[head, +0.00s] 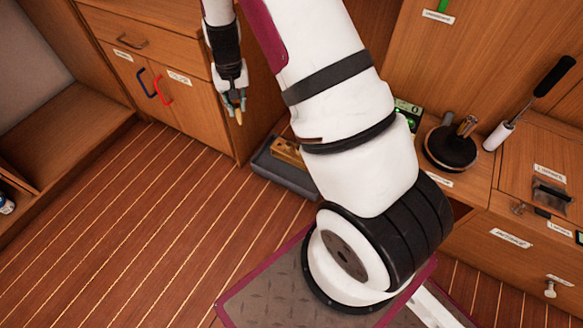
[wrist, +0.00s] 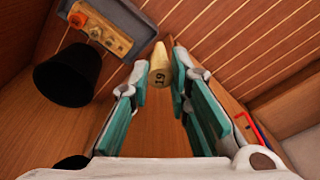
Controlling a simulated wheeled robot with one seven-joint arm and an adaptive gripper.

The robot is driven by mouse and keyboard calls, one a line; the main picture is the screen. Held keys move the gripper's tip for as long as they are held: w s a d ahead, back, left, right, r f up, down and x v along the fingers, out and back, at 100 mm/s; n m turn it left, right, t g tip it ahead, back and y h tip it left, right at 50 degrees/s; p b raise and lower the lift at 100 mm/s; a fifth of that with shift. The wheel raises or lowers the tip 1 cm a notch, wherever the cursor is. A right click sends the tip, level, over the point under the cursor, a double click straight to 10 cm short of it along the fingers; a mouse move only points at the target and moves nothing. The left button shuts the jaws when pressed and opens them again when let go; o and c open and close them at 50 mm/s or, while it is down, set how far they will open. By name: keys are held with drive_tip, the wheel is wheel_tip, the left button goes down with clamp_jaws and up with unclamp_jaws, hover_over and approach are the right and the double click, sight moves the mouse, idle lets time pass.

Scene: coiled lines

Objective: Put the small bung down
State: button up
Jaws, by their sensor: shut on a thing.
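My gripper (head: 235,106) points downward in front of the wooden cabinets in the head view. The wrist view also shows my gripper (wrist: 163,84) with its teal fingers closed around the small bung (wrist: 158,64). The bung is a pale wooden, tapered piece marked 19, and its narrow end sticks out past the fingertips. In the head view the small bung (head: 239,118) shows as a tan tip below the fingers, in the air above the floor.
A grey tray (head: 270,169) with a wooden block (head: 288,153) lies low beside the cabinet, partly behind my arm. Cabinet doors with a blue handle (head: 147,84) and red handle (head: 163,90) stand at left. A black round-based item (head: 450,148) stands on the right counter. The plank floor is clear.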

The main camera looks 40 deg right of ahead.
drive_tip(key=shift+s+d+f+m+g+h+b, duration=0.25)
drive_tip(key=shift+d+f+m+b, duration=1.55)
drive_tip(key=shift+f, duration=5.2)
drive_tip(key=shift+s+d+f+m+t+b, duration=0.1)
drive_tip(key=shift+s+d+f+m+b, duration=0.6)
drive_tip(key=shift+d+f, duration=4.2)
drive_tip(key=shift+w+d+f+m+g+h+b, duration=0.25)
drive_tip(key=shift+f+m+b, duration=1)
drive_tip(key=shift+f, duration=7.8)
drive_tip(key=shift+s+n+b, duration=0.1)
drive_tip(key=shift+n+b, duration=0.35)
drive_tip(key=shift+n, duration=0.1)
drive_tip(key=o, duration=0.3)
drive_tip(key=shift+f, duration=0.15)
drive_tip(key=o, duration=0.4)
drive_tip(key=shift+o, duration=0.2)
